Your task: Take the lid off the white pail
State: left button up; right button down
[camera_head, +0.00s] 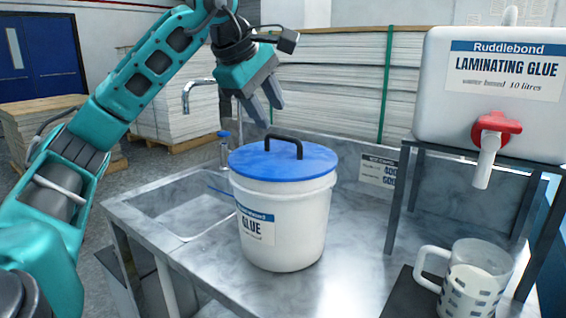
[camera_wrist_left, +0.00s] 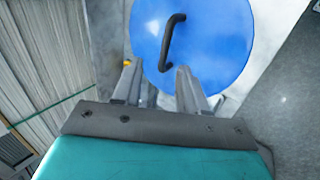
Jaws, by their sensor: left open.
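The white pail (camera_head: 285,222) stands upright on the metal bench, with a glue label on its front. Its blue lid (camera_head: 262,163) sits on top, with a black bar handle (camera_head: 286,140) across it. In the left wrist view the lid (camera_wrist_left: 220,40) and its handle (camera_wrist_left: 168,42) show just beyond the fingers. In the left wrist view the fingertips (camera_wrist_left: 157,72) point toward the handle's near end. My right gripper is not in view.
A sink (camera_head: 190,215) with a tap (camera_head: 195,88) lies left of the pail. A glue tank (camera_head: 440,100) with a red-handled spout stands on a frame at the right. A clear jug (camera_head: 478,280) stands below the spout. Stacked sheets (camera_head: 335,85) stand behind.

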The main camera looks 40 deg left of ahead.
aim_at(277, 135)
pick_arm(q)
jog(key=x, duration=0.1)
jog(key=b+x, duration=0.1)
jog(key=x, duration=0.2)
jog(key=shift+s+a+f, duration=0.15)
jog(key=shift+a+f, duration=0.15)
jog(key=shift+f, duration=0.15)
jog(key=shift+w+f, duration=0.25)
grip_shut()
